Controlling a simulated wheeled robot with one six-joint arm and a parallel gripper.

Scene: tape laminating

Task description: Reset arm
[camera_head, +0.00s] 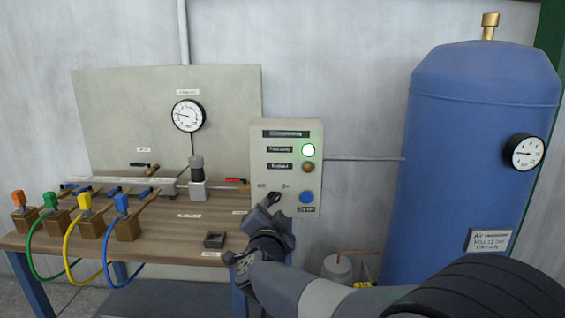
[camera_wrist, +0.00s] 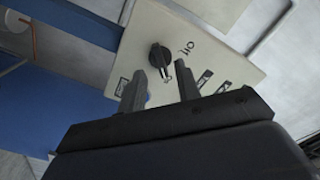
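My gripper (camera_head: 268,206) is in front of the lower left of a beige control box (camera_head: 258,150). In the wrist view my gripper (camera_wrist: 160,72) is open, with a gap between its two dark fingers. A black rotary knob (camera_wrist: 159,56) on the box face shows just beyond the fingertips, near the lettering "off". The fingers look apart from the knob, but I cannot tell the exact distance. In the head view the knob is mostly hidden by my gripper.
A wooden workbench (camera_head: 160,238) stands at the left, with a pressure gauge (camera_head: 187,116) on its back panel. Several valves with coloured hoses line its left edge. A small dark tray (camera_head: 215,240) lies near the front. A large blue tank (camera_head: 455,180) stands at the right.

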